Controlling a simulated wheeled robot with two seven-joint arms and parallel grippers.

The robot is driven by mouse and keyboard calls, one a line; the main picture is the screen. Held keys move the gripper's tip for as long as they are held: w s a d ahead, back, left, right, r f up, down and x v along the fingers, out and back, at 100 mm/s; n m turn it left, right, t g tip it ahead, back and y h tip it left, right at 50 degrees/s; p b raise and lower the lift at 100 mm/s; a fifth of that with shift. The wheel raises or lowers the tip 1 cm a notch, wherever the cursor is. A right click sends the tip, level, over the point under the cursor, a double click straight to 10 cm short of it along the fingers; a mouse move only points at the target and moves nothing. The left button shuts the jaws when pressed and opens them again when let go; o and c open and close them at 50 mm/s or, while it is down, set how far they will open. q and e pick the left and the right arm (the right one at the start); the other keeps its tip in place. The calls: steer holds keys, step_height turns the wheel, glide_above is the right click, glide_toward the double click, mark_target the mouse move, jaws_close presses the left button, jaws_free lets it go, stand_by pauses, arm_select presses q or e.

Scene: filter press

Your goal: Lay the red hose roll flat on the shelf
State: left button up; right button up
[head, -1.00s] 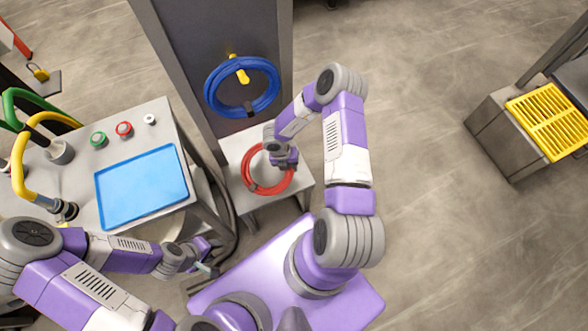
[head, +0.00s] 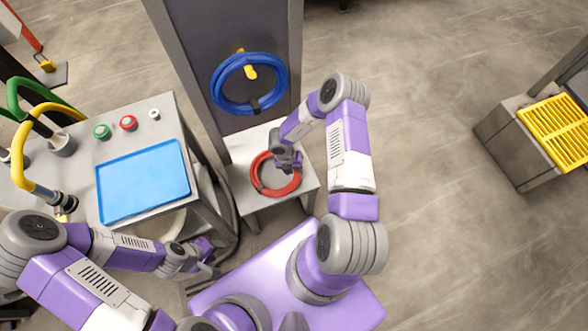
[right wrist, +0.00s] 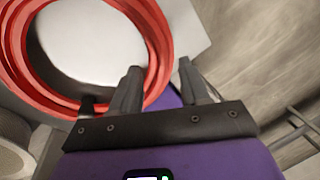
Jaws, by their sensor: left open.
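The red hose roll (head: 262,187) lies flat on the small light-grey shelf (head: 245,208) below the tall grey panel. My right gripper (head: 290,167) is low over the right far part of the roll. In the right wrist view its two fingers (right wrist: 160,75) stand apart. The red roll (right wrist: 30,75) passes by the left finger and shows partly in the gap, clear of the right finger. The roll's part under the gripper is hidden in the head view. My left gripper (head: 210,268) is open and empty, near the table's front, away from the roll.
A blue hose roll (head: 218,82) hangs on a yellow hook (head: 250,72) on the grey panel (head: 190,50) above the shelf. A table with a blue tray (head: 140,180) and buttons stands left. A box with a yellow grate (head: 560,125) stands right. Floor between is clear.

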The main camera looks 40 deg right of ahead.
steer(key=shift+o, duration=0.5)
steer(key=p+v, duration=0.3)
steer(key=v, duration=0.4)
steer(key=shift+r, duration=0.3)
